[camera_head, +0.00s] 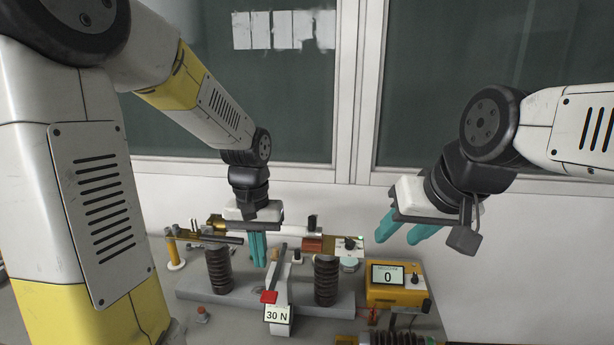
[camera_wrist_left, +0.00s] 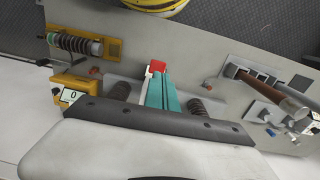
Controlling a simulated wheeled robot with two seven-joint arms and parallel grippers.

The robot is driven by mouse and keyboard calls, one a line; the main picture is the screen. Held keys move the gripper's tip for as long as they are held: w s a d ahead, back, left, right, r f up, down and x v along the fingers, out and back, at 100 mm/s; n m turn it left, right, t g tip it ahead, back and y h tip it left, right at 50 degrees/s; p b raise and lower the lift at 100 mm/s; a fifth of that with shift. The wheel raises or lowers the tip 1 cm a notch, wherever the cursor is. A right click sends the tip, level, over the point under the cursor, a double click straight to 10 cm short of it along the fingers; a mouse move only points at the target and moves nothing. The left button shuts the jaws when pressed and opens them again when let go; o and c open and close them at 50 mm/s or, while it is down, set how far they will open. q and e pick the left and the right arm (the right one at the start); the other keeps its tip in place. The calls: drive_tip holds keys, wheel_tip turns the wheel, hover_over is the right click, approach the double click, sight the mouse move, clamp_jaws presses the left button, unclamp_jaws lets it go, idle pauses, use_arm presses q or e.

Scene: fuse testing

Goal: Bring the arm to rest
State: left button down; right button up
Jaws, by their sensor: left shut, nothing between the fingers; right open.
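My left gripper (camera_head: 259,250) points down over the grey fuse test stand, with its teal fingers together and nothing between them. Its shut fingers also show in the left wrist view (camera_wrist_left: 161,92), close to a red-ended lever (camera_wrist_left: 155,67). In the head view the lever's red end (camera_head: 269,297) is just below the left gripper, above a "30 N" label (camera_head: 278,315). I cannot tell whether the fingers touch the lever. My right gripper (camera_head: 404,233) hangs in the air at the right, its teal fingers apart and empty.
Dark ribbed insulators (camera_head: 219,271) stand on the grey base (camera_head: 190,288) on both sides of the lever. A yellow meter (camera_head: 397,285) reading 0 stands to the right. A brass and white tube (camera_head: 290,229) lies behind. A wall with dark windows is at the back.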

use_arm(q)
drive_tip(key=s+a+r+t+h, duration=0.1)
drive_tip(key=s+a+r+t, duration=0.1)
drive_tip(key=s+r+t, duration=0.4)
drive_tip(key=shift+s+a+r+h, duration=0.4)
drive_tip(key=shift+s+r, duration=1.7)
drive_tip(key=shift+r, duration=1.6)
